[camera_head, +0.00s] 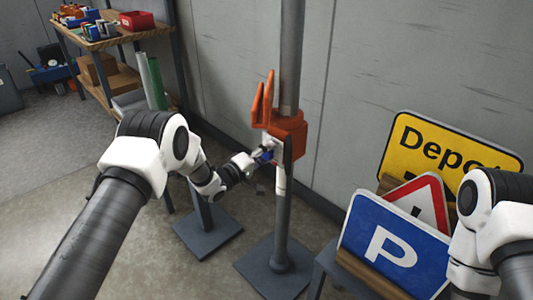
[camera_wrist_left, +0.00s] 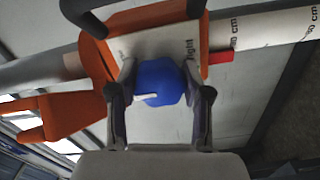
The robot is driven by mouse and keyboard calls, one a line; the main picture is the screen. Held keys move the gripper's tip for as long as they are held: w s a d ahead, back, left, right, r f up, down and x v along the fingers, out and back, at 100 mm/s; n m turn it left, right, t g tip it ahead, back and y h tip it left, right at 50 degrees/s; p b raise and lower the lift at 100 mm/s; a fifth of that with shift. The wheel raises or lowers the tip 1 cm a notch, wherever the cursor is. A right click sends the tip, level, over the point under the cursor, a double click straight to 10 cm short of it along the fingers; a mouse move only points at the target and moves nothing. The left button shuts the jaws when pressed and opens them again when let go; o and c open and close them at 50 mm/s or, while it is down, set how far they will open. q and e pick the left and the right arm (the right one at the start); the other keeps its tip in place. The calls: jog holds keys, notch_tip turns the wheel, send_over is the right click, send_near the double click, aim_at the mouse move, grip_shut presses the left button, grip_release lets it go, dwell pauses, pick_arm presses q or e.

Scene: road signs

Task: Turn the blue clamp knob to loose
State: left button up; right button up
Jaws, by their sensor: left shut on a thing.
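The blue clamp knob (camera_wrist_left: 160,82) sits on a pale plate (camera_wrist_left: 165,45) of an orange clamp (camera_head: 287,128) on a grey pole. My left gripper (camera_wrist_left: 160,95) is shut on the knob, one finger on each side. The knob also shows small in the head view (camera_head: 267,155), partly covered by the gripper. A white pointer mark (camera_wrist_left: 147,98) on the knob points left in the wrist view. The plate's right label ends in "ight"; the left label is mostly hidden. My right arm shows at the right edge of the head view, its gripper out of sight.
A white scale tube marked in cm (camera_wrist_left: 275,30) runs beside the clamp. A blue P sign (camera_head: 392,250), a red triangle sign (camera_head: 428,195) and a yellow Depot sign (camera_head: 440,145) stand in a rack at right. A shelf (camera_head: 100,42) with bins stands back left.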

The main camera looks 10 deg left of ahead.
pick_arm(q)
jog(key=o, duration=1.2)
jog(key=shift+c, duration=0.2)
jog(key=v, duration=1.2)
